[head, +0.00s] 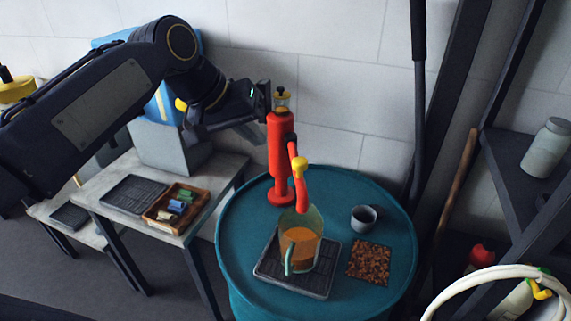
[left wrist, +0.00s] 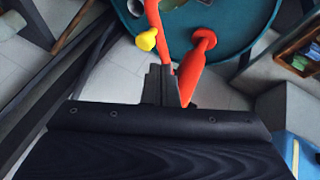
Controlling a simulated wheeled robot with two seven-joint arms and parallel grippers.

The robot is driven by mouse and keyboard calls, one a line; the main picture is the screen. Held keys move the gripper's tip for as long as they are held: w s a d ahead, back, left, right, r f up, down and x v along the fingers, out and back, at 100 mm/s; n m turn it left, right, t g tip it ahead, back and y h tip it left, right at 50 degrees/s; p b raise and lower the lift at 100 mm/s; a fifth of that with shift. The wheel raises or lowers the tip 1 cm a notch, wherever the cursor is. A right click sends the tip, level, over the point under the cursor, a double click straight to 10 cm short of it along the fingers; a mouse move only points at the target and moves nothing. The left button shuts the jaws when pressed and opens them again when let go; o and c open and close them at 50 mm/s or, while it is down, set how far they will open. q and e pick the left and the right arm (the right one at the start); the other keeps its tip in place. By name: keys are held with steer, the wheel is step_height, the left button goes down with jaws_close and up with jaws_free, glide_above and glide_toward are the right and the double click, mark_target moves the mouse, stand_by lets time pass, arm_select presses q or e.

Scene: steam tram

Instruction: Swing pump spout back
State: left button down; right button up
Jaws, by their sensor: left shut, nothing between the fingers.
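The red pump (head: 279,155) stands upright on the teal drum top (head: 235,225). Its red spout (head: 302,188), with a yellow knob (head: 299,162), points toward the front, its lower end over a clear jug (head: 300,245) of amber liquid. My left gripper (head: 265,97) is beside the upper part of the pump, on its left, shut and empty. In the left wrist view the shut fingers (left wrist: 160,72) overlap the red pump body (left wrist: 188,78) and the spout (left wrist: 155,18); I cannot tell whether they touch. My right gripper is not in view.
The jug stands on a black drip tray (head: 265,273). A grey cup (head: 363,217) and a brown speckled mat (head: 369,262) lie to its right. A side table (head: 228,172) holds a wooden tray (head: 150,222). A dark post (head: 418,110) rises behind the drum.

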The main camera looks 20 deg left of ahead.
mark_target(296, 165)
arm_select(q)
steer(key=shift+w+r, duration=0.2)
steer(key=shift+w, duration=0.1)
steer(key=x, duration=1)
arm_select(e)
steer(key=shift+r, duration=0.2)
arm_select(q)
steer(key=shift+p, duration=0.3)
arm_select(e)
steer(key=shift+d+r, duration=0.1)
